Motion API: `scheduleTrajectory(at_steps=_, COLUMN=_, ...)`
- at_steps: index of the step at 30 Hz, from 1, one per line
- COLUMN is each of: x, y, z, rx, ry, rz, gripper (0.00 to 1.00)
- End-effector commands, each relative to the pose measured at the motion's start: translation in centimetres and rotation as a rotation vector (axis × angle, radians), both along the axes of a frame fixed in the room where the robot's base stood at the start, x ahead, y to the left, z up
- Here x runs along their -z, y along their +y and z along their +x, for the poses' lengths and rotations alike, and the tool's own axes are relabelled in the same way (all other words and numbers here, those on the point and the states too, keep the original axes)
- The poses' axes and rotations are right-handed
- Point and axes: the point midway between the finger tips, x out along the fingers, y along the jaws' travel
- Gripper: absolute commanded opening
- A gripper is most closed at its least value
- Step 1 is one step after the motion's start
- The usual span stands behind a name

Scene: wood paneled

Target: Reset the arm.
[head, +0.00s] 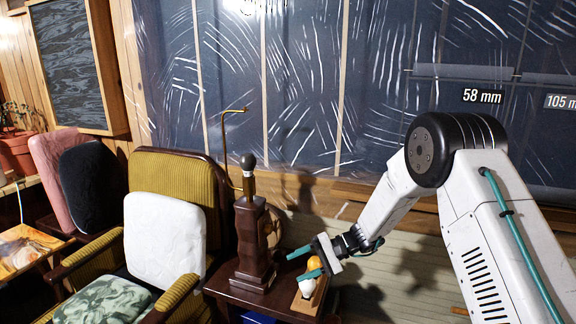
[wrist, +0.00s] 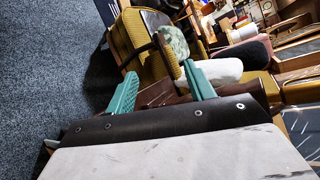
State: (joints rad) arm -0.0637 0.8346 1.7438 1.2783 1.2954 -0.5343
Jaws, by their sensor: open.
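My gripper (head: 299,263) is at the end of my white arm, low over the small dark side table (head: 224,288) in the head view. Its two teal fingers are apart and point left. In the wrist view my gripper (wrist: 163,82) also shows its fingers spread, with nothing held between them. A white rounded object (head: 307,287) and an orange one (head: 315,263) sit in a small wooden holder on the table, close by the fingers. The head view does not make clear whether the lower finger touches the white object.
A dark wooden lamp base (head: 252,240) stands on the table left of my gripper. An armchair (head: 185,182) with a white cushion (head: 164,236) stands further left. A panelled wall (head: 300,90) rises behind. Blue carpet (wrist: 45,70) lies open in the wrist view.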

Motion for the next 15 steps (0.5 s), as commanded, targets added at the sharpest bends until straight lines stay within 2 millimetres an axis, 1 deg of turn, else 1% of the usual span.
scheduleTrajectory(at_steps=1, x=-1.9, y=-0.7, z=-1.6, rx=-0.035, ry=0.007, rz=-0.041, gripper=0.54)
scheduleTrajectory(at_steps=5, x=-5.7, y=-2.9, z=-6.6, rx=-0.130, ry=0.034, rz=-0.178, gripper=0.54)
scheduleTrajectory(at_steps=6, x=-6.9, y=-3.7, z=-8.1, rx=-0.156, ry=0.038, rz=-0.221, gripper=0.54)
scheduleTrajectory(at_steps=8, x=-8.5, y=-5.0, z=-10.4, rx=-0.190, ry=0.039, rz=-0.286, gripper=0.54)
scheduleTrajectory(at_steps=9, x=-9.5, y=-5.8, z=-11.9, rx=-0.210, ry=0.037, rz=-0.329, gripper=0.54)
scheduleTrajectory(at_steps=15, x=-14.0, y=-10.2, z=-19.0, rx=-0.283, ry=0.004, rz=-0.544, gripper=0.54)
